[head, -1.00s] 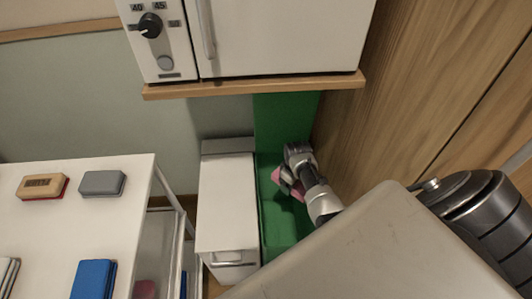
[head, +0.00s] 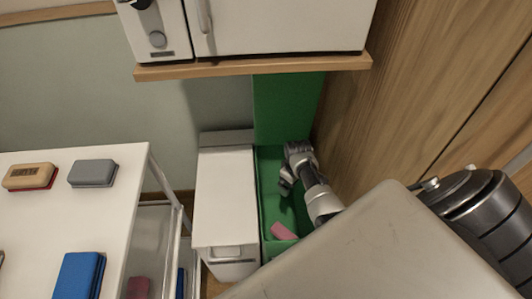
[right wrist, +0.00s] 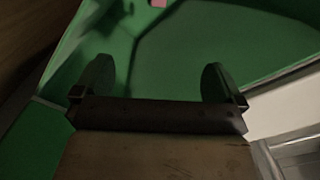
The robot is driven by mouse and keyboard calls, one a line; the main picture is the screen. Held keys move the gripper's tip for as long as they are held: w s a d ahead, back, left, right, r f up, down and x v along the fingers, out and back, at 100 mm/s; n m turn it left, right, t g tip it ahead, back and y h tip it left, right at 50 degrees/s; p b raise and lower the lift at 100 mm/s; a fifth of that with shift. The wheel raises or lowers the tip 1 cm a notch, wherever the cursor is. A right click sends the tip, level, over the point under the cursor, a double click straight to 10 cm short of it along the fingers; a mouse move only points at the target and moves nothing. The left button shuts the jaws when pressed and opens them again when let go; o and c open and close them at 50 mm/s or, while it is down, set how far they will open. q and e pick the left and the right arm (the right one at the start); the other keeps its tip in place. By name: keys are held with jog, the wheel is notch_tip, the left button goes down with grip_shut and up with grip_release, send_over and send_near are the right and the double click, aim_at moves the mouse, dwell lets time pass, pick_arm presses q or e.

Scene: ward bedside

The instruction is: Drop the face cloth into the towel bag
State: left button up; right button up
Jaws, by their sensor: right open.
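The face cloth (head: 283,231) is a small pink piece lying low inside the green towel bag (head: 268,195), near its front end. A bit of the cloth also shows at the top edge of the right wrist view (right wrist: 159,3), apart from my fingers. My right gripper (head: 287,181) is over the bag's opening, beyond the cloth. In the right wrist view its two fingers (right wrist: 156,78) are spread with nothing between them, and green bag walls (right wrist: 200,42) surround them. My left gripper is out of view.
A white lidded bin (head: 225,200) stands just left of the bag, and a wooden panel (head: 400,90) rises on the right. A wooden shelf (head: 255,68) bears a white cabinet above. A white table (head: 110,215) at left holds several folded or block-like items.

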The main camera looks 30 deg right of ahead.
notch_tip(320, 180, up, 11)
jog(key=p, duration=0.2)
dwell(0.3)
jog(key=shift+f, duration=0.15)
